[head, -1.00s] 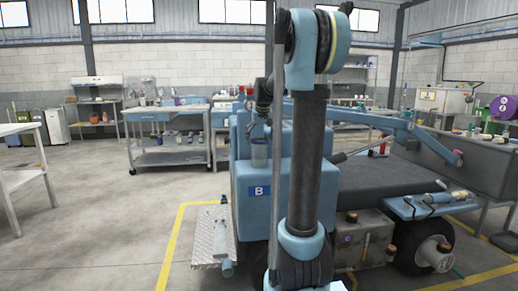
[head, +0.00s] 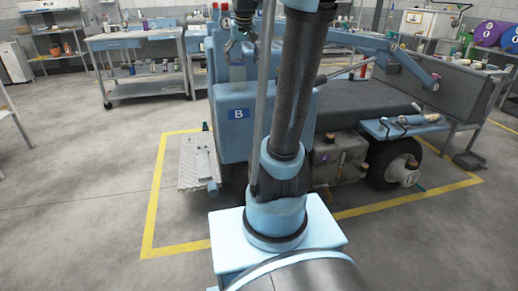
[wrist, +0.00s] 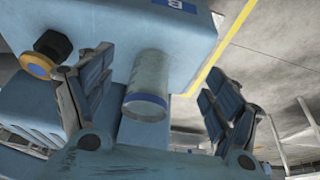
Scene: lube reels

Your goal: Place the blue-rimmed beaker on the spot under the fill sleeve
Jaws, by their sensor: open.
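The blue-rimmed beaker (wrist: 148,82) is a clear, pale cylinder with a blue band near the end closest to the wrist camera. It lies in line with the gap between the fingers of my gripper (wrist: 158,85). The fingers are open, one on each side, and I see no clear contact. In the head view the beaker (head: 238,73) shows small against the blue body of the cart, below my gripper (head: 238,46). What supports it is hard to see. I cannot pick out the fill sleeve or the spot under it.
The blue cart body (head: 262,132) bears a "B" label (head: 238,113). A metal step plate (head: 199,162) juts out at its left. A yellow floor line (head: 154,205) surrounds the cart. A black knob with an orange ring (wrist: 42,58) is near one finger. Open floor lies left.

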